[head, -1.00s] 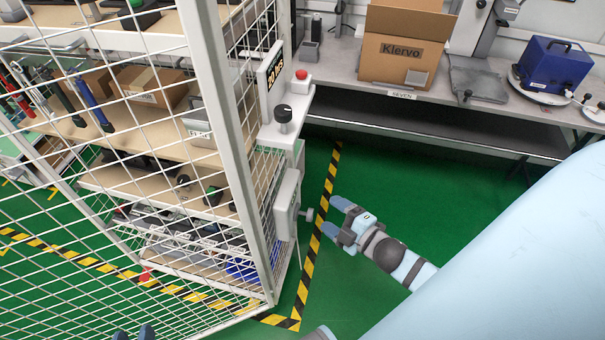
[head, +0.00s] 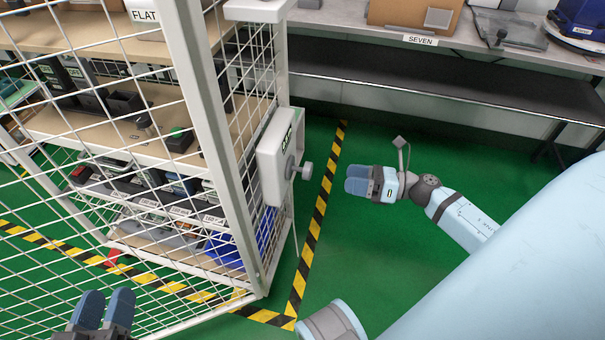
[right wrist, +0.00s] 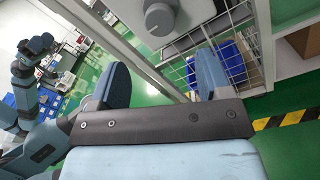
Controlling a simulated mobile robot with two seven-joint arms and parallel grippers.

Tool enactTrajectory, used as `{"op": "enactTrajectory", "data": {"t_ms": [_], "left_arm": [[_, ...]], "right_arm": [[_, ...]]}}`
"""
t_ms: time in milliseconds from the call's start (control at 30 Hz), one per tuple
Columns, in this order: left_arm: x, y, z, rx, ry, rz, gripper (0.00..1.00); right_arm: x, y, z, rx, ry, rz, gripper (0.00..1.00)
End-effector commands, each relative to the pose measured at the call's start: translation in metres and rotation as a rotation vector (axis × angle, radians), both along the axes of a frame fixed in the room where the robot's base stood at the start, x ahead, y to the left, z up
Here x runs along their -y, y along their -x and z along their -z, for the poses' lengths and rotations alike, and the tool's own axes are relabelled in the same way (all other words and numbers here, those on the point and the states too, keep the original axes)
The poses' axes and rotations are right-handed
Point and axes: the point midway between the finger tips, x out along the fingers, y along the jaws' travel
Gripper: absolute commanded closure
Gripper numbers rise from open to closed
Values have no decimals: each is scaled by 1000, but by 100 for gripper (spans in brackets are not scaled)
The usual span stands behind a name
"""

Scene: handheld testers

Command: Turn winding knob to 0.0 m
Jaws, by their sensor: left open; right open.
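The winding knob (head: 303,171) is a small grey round knob on a short shaft. It sticks out to the right from a pale grey box (head: 270,165) on the corner post of the mesh cage. In the right wrist view the knob (right wrist: 160,16) shows at the top, on the box face, beyond the fingertips. My right gripper (head: 350,179) is open and empty, to the right of the knob and apart from it. My left gripper (head: 104,300) is open and empty at the lower left, in front of the mesh.
The mesh cage (head: 190,100) with loaded shelves fills the left. A workbench (head: 450,55) with a box stands at the back. Yellow-black tape (head: 318,215) marks the green floor, which is clear around my right gripper.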

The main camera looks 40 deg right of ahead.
Motion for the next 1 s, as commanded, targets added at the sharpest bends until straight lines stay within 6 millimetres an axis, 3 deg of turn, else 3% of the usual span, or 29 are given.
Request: {"op": "enactTrajectory", "data": {"t_ms": [333, 533, 700, 1000], "left_arm": [[1, 1, 22, -55, -33, 21, 57], [0, -2, 22, -32, -51, 21, 57], [-1, -4, 22, -20, -59, 20, 57], [-1, -4, 22, -15, -62, 20, 57]], "right_arm": [[-49, -53, 0, 4, -1, 0, 29], [-72, -78, 0, 2, -3, 0, 29], [-83, -89, 0, -1, -4, 1, 29], [-85, -92, -1, -2, -4, 2, 29]]}}
